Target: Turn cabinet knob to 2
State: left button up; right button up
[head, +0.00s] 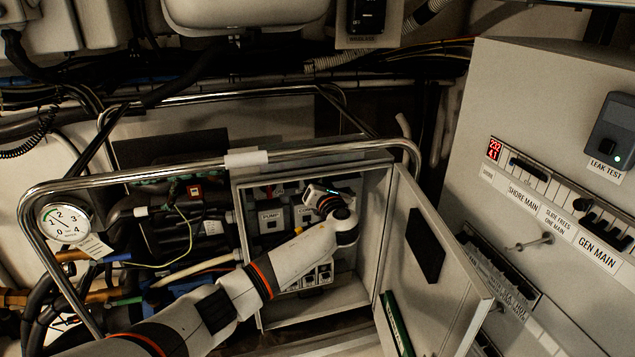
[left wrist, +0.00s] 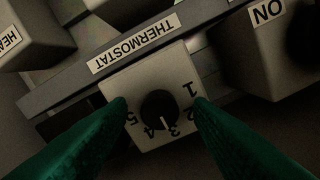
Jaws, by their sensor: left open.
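The thermostat knob (left wrist: 158,106) is a small black round knob on a pale square plate (left wrist: 178,76) labelled THERMOSTAT, seen upside down in the left wrist view. Numbers 1 to 5 run around it. Its white pointer line lies between 3 and 4, closer to 3. My left gripper (left wrist: 161,104) is open, with green fingers on either side of the knob; I cannot tell whether they touch it. In the head view my left arm reaches into the open grey cabinet (head: 313,171), and the arm and hand hide the knob. My right gripper is not in view.
The cabinet door (head: 437,270) stands open to the right. A chrome tube frame (head: 190,171) runs in front and above. A pressure gauge (head: 64,222) is at left. A switch panel (head: 545,215) stands at right. An ON-labelled unit (left wrist: 262,45) sits beside the thermostat.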

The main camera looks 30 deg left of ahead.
pick_arm(q)
jog(key=c, duration=1)
jog(key=n+b, duration=0.1)
jog(key=n, duration=0.7)
jog(key=shift+f+n, duration=0.1)
jog(key=shift+n, duration=0.2)
jog(key=o, duration=1)
